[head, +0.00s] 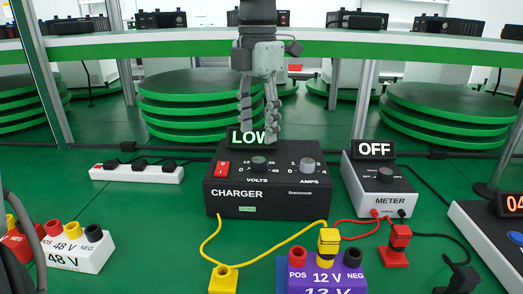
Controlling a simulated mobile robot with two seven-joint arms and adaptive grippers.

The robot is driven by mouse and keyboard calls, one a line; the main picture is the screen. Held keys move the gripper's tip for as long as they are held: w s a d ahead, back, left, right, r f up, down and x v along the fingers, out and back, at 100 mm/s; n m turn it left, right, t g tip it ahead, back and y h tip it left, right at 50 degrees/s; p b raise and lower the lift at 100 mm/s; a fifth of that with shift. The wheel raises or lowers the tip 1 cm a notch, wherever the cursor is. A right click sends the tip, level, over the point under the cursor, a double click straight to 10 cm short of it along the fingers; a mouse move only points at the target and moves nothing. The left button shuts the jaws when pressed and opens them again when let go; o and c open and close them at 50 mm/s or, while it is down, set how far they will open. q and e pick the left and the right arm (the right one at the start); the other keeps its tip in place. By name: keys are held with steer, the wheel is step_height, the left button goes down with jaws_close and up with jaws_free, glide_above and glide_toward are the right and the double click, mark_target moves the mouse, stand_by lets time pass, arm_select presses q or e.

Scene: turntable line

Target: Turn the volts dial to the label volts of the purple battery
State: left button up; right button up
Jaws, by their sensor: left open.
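The black charger (240,208) stands on the green table in the middle, with a red switch, a VOLTS dial (258,160) and an AMPS dial (307,163). Its display (235,136) reads LOW and is partly covered by a finger. The volts dial has marks around it, too small to read surely. The purple battery (298,281), labelled 12 V, stands at the front, cut off by the lower edge, with a red POS and a black NEG terminal. My left gripper (258,127) is open and empty, pointing down just above the volts dial. My right gripper is not visible.
A meter (372,202) reading OFF stands right of the charger. A white 48 V battery (83,255) is at front left, a power strip (137,174) behind it. A yellow plug (222,279) and a red plug (395,259) sit near the purple battery, with cables across the table.

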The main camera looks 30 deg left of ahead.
mark_target(258, 160)
arm_select(q)
step_height(258, 160, down, 7)
steer(key=shift+r, duration=0.15)
steer(key=shift+w, duration=0.1)
steer(key=c, duration=1.1)
